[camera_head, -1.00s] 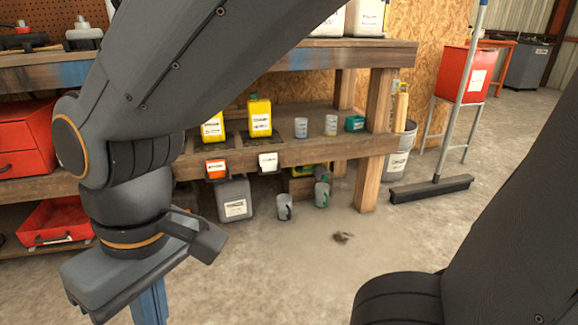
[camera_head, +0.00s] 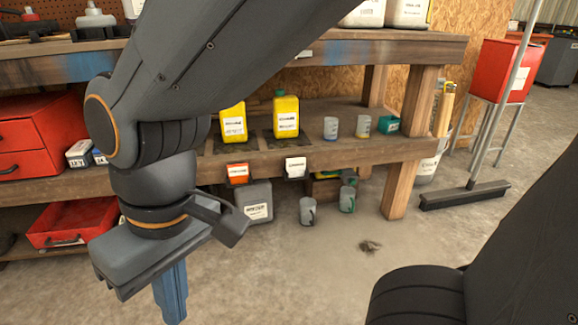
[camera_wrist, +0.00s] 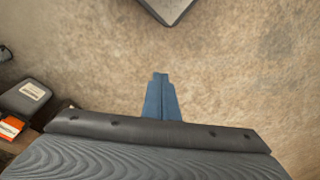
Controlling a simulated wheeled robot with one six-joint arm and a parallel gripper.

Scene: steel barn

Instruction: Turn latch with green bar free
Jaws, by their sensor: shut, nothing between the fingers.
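My gripper (camera_head: 172,294) hangs below my wrist at the lower left of the head view, in front of the workbench. Its blue fingers are shut together with nothing between them. The fingers also show in the wrist view (camera_wrist: 161,98), pointing over bare concrete floor. I cannot make out a latch with a green bar in either view. My arm covers part of the bench in the head view.
A red drawer unit (camera_head: 36,134) stands at left. A broom (camera_head: 465,194) and a red bin (camera_head: 502,72) stand at right.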

